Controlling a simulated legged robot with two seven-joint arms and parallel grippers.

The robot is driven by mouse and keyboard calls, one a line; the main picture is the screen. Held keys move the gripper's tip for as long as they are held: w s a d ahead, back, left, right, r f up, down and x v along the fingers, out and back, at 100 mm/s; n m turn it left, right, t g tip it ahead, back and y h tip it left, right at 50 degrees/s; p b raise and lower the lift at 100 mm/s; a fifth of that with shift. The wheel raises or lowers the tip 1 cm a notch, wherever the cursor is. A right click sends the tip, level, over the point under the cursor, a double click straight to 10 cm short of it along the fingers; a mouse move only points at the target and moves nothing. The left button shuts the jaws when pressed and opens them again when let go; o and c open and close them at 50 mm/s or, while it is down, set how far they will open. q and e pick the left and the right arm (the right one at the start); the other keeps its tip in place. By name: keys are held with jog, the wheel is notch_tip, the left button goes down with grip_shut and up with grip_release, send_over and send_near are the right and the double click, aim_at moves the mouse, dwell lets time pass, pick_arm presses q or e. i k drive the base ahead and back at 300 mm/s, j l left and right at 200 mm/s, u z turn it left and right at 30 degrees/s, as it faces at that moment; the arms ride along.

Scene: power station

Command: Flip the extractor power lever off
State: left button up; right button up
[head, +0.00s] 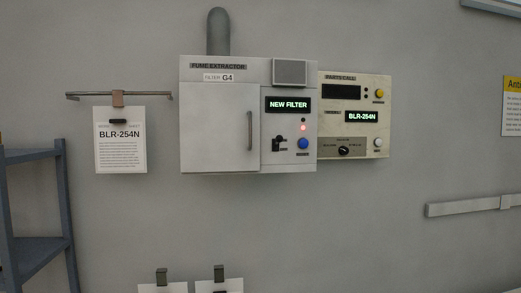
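The fume extractor (215,120) is a light grey wall box with a closed door on its left and a control panel on its right. Its small black power lever (278,142) is on the panel, left of a blue button (303,143). The lever's handle seems to point up, but it is too small to be sure of its setting. A green-lit display (288,104) reads "NEW FILTER", and a red light (303,127) glows below it. Neither of my grippers shows in the head view, and nothing touches the lever.
A cream "PARTS CALL" box (372,95) adjoins the extractor's right side. A sheet marked BLR-254N (120,155) hangs at left from a rail. A blue-grey shelf rack (62,190) stands at far left. Two clipped white cards show at the bottom edge.

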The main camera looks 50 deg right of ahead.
aim_at(279, 138)
jog(key=z, duration=1.8)
